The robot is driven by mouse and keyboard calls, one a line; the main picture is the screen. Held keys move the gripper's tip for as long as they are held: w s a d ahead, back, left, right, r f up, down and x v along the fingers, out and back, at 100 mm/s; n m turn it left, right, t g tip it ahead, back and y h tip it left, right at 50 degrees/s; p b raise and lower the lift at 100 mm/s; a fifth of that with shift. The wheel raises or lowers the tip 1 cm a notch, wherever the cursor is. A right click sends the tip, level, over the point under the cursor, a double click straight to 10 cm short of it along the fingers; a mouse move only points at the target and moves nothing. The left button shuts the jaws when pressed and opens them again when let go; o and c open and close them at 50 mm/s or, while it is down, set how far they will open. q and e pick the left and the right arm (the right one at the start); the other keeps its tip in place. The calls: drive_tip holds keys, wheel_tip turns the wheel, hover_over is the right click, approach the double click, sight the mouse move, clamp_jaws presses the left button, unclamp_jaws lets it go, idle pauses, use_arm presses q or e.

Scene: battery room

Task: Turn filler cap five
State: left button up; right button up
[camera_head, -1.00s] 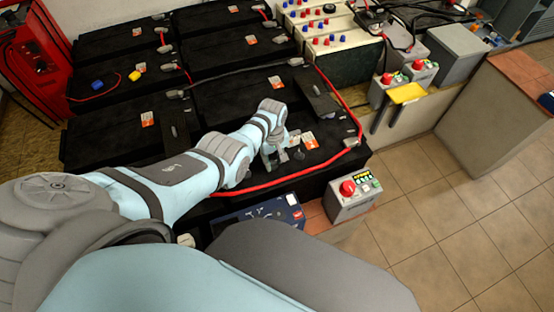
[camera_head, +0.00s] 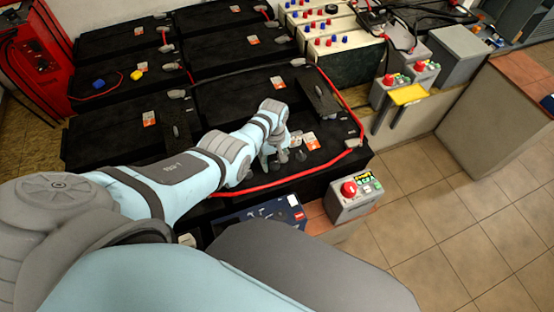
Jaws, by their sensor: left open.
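The near right black battery (camera_head: 335,158) carries small dark filler caps (camera_head: 300,156) on its top. Which cap is number five I cannot tell. My left gripper (camera_head: 275,163) points down at the battery top, just left of the visible cap. Its fingers are open, and it is too small to tell whether they stand around a cap. The wrist hides part of the battery top behind it. My right gripper is not in view.
A red cable (camera_head: 285,180) runs along the battery's front and right edges. A grey box with a red button (camera_head: 352,198) and a dark blue box (camera_head: 262,213) stand in front. More batteries (camera_head: 110,75) lie behind. Tiled floor (camera_head: 440,215) is free at right.

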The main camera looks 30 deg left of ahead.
sight(274, 162)
use_arm(q)
drive_tip(key=shift+r, duration=0.1)
drive_tip(key=shift+r, duration=0.3)
wheel_tip(274, 162, up, 11)
drive_tip(key=shift+r, duration=0.15)
